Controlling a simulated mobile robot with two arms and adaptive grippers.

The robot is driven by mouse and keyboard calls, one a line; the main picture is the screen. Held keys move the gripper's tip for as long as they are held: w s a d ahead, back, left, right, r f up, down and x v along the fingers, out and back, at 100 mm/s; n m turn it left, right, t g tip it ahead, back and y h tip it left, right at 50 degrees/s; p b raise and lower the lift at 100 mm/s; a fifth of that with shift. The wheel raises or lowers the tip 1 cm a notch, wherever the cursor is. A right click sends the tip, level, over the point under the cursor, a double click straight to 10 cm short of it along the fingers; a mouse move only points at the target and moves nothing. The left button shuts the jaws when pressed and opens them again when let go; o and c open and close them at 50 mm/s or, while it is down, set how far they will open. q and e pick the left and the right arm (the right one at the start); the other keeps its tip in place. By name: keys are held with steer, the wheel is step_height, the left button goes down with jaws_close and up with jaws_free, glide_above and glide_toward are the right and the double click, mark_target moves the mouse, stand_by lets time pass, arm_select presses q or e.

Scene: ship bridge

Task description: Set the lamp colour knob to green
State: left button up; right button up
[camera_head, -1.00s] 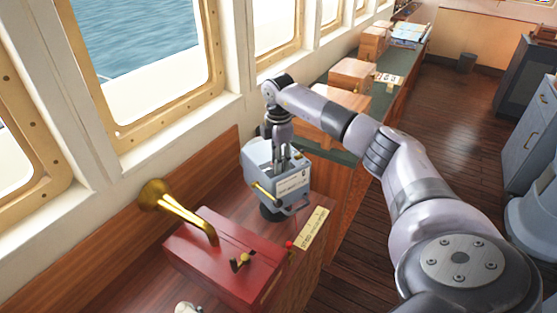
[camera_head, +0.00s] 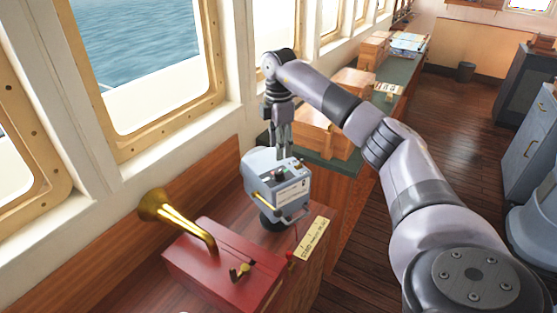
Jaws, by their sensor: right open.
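The grey-blue signal lamp (camera_head: 262,180) stands on a dark round base on the wooden counter, with a labelled front plate and a yellow lever at its side. A small dark knob (camera_head: 280,177) shows on its top; its colour setting is too small to read. My right gripper (camera_head: 284,156) points down just above the back of the lamp's top, its fingers apart and holding nothing. It looks clear of the knob, though the exact gap cannot be told. My left gripper is not in view.
A red box (camera_head: 222,262) with a brass horn (camera_head: 178,220) and small levers stands in front of the lamp. A yellow label plate (camera_head: 312,239) lies on the counter edge. Wooden boxes (camera_head: 325,137) stand behind. Windows line the left; open floor lies right.

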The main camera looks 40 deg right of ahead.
steer(key=shift+r, duration=1.55)
